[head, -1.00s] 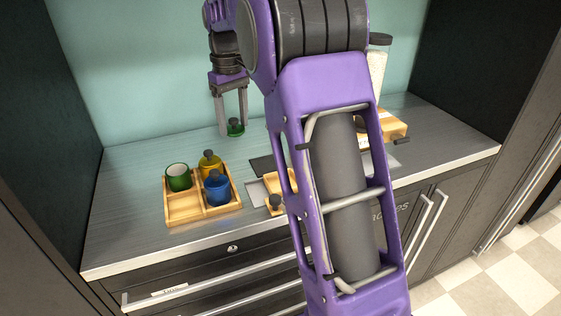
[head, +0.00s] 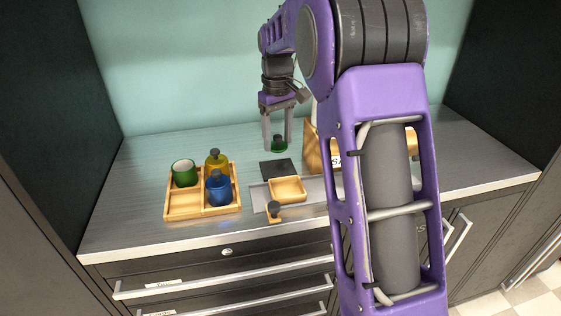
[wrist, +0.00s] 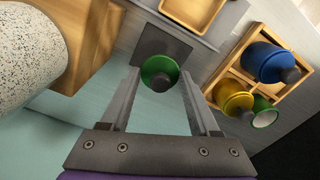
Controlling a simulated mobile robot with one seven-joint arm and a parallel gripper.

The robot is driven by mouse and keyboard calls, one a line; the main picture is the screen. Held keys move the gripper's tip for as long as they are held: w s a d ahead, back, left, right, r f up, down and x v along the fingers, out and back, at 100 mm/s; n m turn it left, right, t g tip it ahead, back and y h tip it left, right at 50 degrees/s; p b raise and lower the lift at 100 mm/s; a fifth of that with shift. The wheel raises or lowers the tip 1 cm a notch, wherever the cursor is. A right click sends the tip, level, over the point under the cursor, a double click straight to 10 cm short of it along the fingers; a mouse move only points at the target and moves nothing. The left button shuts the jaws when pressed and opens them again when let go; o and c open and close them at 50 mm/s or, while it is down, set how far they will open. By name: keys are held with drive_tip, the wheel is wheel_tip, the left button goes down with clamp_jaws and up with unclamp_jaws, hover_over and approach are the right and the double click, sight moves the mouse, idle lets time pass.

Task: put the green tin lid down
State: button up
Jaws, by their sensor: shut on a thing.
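The green tin lid (head: 279,147), with a dark knob, hangs between the fingertips of my gripper (head: 278,141), which is shut on it. In the wrist view the lid (wrist: 160,70) sits between the two fingers, with a dark square pad (wrist: 161,50) beyond it. In the head view the dark pad (head: 278,169) lies on the counter just below and in front of the lid. The lid appears apart from the counter, but its exact height is hard to tell. The open green tin (head: 184,174) stands in the wooden tray's back left compartment.
The wooden tray (head: 168,212) also holds a yellow tin (head: 217,164) and a blue tin (head: 219,191), both lidded. A wooden box (head: 312,150) and a speckled roll (wrist: 28,57) stand close by the gripper.

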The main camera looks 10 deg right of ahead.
sight(278, 168)
drive_tip(key=shift+f+b, duration=0.45)
drive_tip(key=shift+f, duration=2.55)
drive_tip(key=shift+f, duration=0.15)
drive_tip(key=o, duration=1.3)
wheel_tip(278, 168, up, 12)
drive_tip(key=shift+r+p, duration=0.15)
drive_tip(key=shift+p, duration=0.95)
